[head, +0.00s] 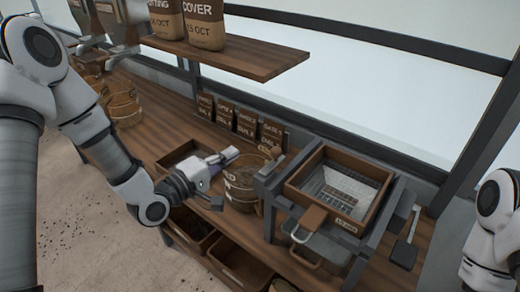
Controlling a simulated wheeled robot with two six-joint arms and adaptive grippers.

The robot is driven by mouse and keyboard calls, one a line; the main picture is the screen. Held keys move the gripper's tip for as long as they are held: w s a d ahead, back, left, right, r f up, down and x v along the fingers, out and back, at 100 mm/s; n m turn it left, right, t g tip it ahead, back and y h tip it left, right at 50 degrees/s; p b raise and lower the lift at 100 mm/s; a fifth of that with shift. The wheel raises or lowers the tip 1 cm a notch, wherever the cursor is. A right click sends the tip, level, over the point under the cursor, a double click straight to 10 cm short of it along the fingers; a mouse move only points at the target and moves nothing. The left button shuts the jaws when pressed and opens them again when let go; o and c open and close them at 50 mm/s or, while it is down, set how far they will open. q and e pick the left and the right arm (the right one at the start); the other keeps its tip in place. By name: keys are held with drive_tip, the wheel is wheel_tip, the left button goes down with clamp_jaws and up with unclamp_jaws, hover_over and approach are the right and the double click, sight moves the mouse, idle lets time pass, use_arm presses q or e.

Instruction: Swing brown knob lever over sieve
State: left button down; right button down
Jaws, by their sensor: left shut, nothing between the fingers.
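The sieve is a square wooden-framed tray (292,190) with a mesh bottom, set in a grey stand on the bench at right of centre. A small brown knob (276,153) shows near the stand's back left corner; how it joins its lever is too small to tell. A brown block (313,218) with a curved metal handle sits at the sieve's front left edge. My left gripper (226,178) is shut and empty, left of the stand and beside a labelled bucket, apart from the knob. My right gripper is out of view; only its arm shows at the right edge.
The labelled bucket (240,196) stands between my left gripper and the stand. Several brown packets (224,115) stand along the back. A wooden shelf (245,55) with bags hangs above. A shallow tray (180,157) lies behind my left gripper. Crates (240,265) sit below the bench.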

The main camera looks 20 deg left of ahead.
use_arm(q)
drive_tip(key=w+d+p, duration=0.2)
drive_tip(key=w+d, duration=0.2)
drive_tip(key=d, duration=0.2)
drive_tip(key=shift+w+d+f+p, duration=0.2)
drive_tip(key=shift+w+f+p, duration=0.05)
drive_tip(key=shift+w+p, duration=0.1)
drive_tip(key=shift+a, duration=0.1)
drive_tip(key=shift+m+g+h, duration=0.4)
drive_tip(key=shift+m+h, duration=0.1)
drive_tip(key=shift+h, duration=0.1)
